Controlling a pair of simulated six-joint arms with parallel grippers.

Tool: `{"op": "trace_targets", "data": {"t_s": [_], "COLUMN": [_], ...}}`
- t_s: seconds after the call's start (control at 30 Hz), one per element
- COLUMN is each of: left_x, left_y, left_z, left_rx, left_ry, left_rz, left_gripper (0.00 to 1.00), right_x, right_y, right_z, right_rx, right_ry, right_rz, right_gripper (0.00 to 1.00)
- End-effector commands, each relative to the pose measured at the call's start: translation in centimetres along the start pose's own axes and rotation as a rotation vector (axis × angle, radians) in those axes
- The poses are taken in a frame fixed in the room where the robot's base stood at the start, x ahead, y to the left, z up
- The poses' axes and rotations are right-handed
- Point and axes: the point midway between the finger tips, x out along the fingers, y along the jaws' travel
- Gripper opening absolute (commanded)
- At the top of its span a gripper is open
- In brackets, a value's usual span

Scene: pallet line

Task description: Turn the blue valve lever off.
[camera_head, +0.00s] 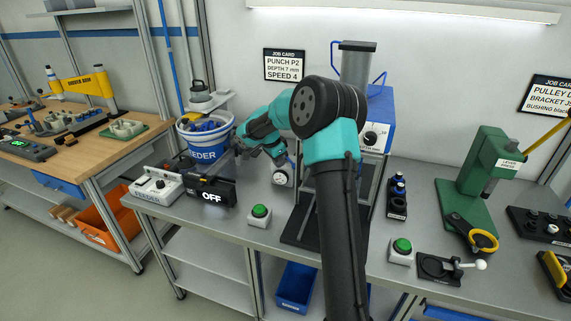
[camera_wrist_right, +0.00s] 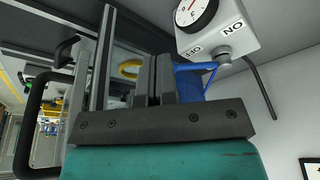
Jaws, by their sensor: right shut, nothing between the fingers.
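The valve is a small white box with a round dial and ON and OFF labels (camera_wrist_right: 235,35); it also shows in the head view (camera_head: 283,176). Its blue lever (camera_wrist_right: 197,68) runs left in the wrist view from a grey pivot, along the OFF-label side. My right gripper (camera_wrist_right: 155,78) is shut and empty, its fingers close beside the lever; whether they touch it I cannot tell. In the head view the right gripper (camera_head: 277,152) is just above the valve box, partly hidden by my wrist. My left gripper is out of view.
A green button (camera_head: 260,211) is in front. The press (camera_head: 378,120) stands behind my right arm.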

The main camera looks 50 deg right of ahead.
Motion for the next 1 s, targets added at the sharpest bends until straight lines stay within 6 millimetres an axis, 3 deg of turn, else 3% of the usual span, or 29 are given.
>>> {"op": "trace_targets", "data": {"t_s": [0.2,0.43,1.0], "left_x": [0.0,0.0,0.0], "left_y": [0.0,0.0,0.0], "left_z": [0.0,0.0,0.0], "left_rx": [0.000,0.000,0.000], "left_ry": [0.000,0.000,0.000], "left_rz": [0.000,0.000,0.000], "left_gripper": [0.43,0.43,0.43], "right_x": [-4.5,-7.8,-8.7], "right_y": [-0.1,-0.1,0.0], "right_z": [-0.1,-0.1,-0.2], "right_rx": [0.002,0.001,0.001], "right_ry": [0.000,0.000,0.000], "right_rz": [-0.006,-0.004,-0.002], "right_gripper": [0.00,0.00,0.00]}}
